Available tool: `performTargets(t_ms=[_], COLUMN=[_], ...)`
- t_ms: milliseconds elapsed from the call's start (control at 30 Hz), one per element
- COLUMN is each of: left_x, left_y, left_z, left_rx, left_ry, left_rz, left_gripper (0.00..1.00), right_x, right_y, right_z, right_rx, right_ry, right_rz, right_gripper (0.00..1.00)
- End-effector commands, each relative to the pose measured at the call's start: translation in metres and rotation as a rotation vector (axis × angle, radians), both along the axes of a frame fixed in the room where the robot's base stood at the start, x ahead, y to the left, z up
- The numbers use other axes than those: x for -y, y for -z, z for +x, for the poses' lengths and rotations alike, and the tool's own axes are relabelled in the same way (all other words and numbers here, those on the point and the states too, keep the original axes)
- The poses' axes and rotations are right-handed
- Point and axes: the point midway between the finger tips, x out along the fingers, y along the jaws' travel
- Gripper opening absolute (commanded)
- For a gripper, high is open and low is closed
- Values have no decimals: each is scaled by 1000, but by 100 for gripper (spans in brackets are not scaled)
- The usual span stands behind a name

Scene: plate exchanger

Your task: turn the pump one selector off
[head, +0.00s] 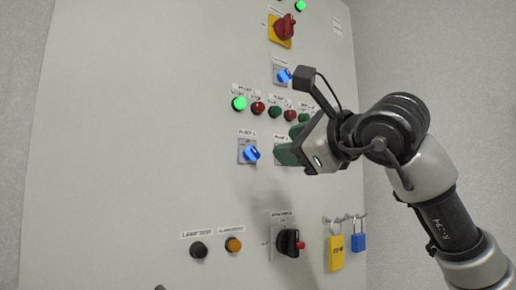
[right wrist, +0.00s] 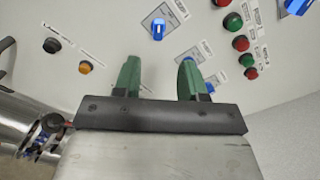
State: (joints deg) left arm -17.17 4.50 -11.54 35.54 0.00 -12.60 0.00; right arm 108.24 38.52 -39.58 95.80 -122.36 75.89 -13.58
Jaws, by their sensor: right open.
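The pump one selector (head: 250,153) is a lit blue knob on a small grey plate, on the pale panel under a "PUMP 1" label. Its handle looks tilted; I cannot read its position marks. It also shows in the right wrist view (right wrist: 158,28), above the space between the fingers. My right gripper (head: 291,145) is open and empty, with green finger pads, just right of this selector and apart from it. It covers most of the second pump selector, whose blue knob (right wrist: 188,59) shows partly behind one finger in the wrist view. My left gripper is not in view.
Green and red buttons (head: 258,108) sit in a row above, with another blue selector (head: 282,75) and a red rotary switch (head: 285,26) higher. Below are a black button (head: 198,250), an orange button (head: 233,245), a black rotary switch (head: 288,242) and hanging padlocks (head: 336,253).

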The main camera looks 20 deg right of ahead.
Motion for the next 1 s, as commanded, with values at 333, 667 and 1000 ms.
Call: performTargets(t_ms=[333,667,1000], left_x=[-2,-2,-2], left_y=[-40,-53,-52], left_z=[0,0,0], left_rx=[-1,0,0], left_ry=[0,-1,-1], left_rz=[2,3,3], left_gripper=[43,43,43], right_x=[-24,-34,-34], right_y=[-4,0,1], right_z=[62,89,89], right_rx=[-5,-2,0], right_ry=[-6,-7,-7], right_rz=[0,0,1], right_gripper=[42,42,28])
